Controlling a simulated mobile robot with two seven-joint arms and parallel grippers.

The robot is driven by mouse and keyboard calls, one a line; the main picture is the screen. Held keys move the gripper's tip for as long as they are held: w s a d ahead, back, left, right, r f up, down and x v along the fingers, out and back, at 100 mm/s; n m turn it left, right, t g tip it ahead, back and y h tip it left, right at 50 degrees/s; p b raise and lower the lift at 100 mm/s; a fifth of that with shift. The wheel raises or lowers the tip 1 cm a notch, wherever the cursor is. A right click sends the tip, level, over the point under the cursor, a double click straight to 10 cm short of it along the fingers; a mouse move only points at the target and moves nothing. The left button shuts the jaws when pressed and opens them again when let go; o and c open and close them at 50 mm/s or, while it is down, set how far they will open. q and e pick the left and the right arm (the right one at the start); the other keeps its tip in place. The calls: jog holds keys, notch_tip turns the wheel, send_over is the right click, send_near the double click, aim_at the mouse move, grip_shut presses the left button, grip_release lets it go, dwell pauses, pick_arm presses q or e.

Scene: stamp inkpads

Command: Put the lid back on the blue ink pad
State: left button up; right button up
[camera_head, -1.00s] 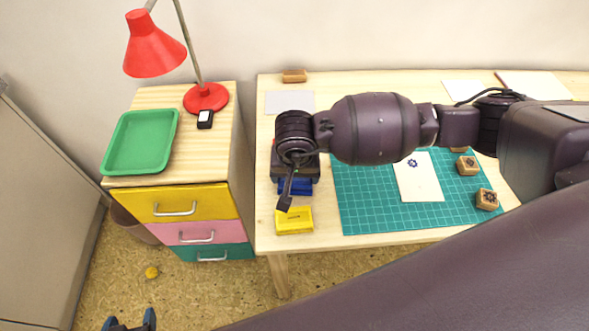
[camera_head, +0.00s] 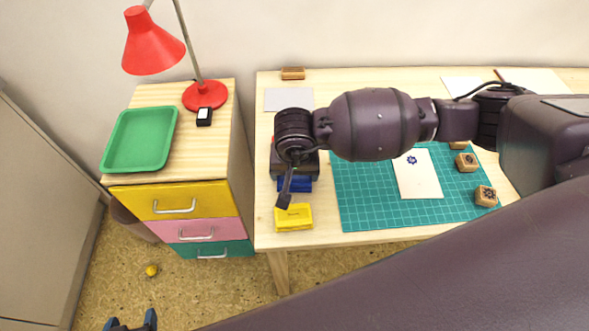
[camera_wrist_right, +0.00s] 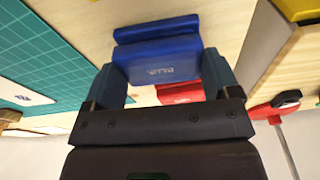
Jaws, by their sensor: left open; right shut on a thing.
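In the right wrist view, a blue block with upside-down lettering (camera_wrist_right: 160,68), seemingly the lid, sits between the fingers of my right gripper (camera_wrist_right: 164,78), which is shut on it. Another blue part (camera_wrist_right: 156,26), seemingly the ink pad base, shows just beyond it; I cannot tell whether they touch. My left gripper (camera_head: 132,324) is open and empty at the bottom edge, over the floor, far from the pads.
A yellow ink pad (camera_head: 294,217) lies near the desk's front edge, and a red one (camera_wrist_right: 181,94) is close to the blue. A green cutting mat (camera_head: 365,213) with paper and wooden stamps (camera_head: 486,196) lies to the right. A drawer cabinet (camera_head: 185,198) stands left.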

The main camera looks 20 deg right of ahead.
pick_arm(q)
jog(key=shift+w, duration=0.15)
dwell(0.4)
jog(key=shift+s+f, duration=0.2)
jog(key=shift+f, duration=0.05)
pick_arm(e)
jog(key=shift+f, duration=0.5)
dwell(0.5)
dwell(0.7)
jog(key=o, duration=0.8)
pick_arm(q)
jog(key=shift+w+r, duration=0.1)
pick_arm(e)
jog(key=shift+r+p, duration=0.45)
jog(key=shift+r, duration=0.75)
pick_arm(q)
jog(key=shift+t, duration=0.4)
jog(key=shift+w+r+p, duration=0.25)
jog(key=shift+r+p, duration=0.15)
jog(key=shift+r, duration=0.5)
jog(key=shift+w+r+p, duration=0.3)
jog(key=shift+r+p, duration=0.05)
jog(key=shift+r, duration=0.5)
jog(key=shift+w+r+p, duration=0.25)
jog(key=shift+r+p, duration=0.15)
jog(key=shift+r, duration=0.5)
pick_arm(e)
jog(key=shift+r, duration=2.3)
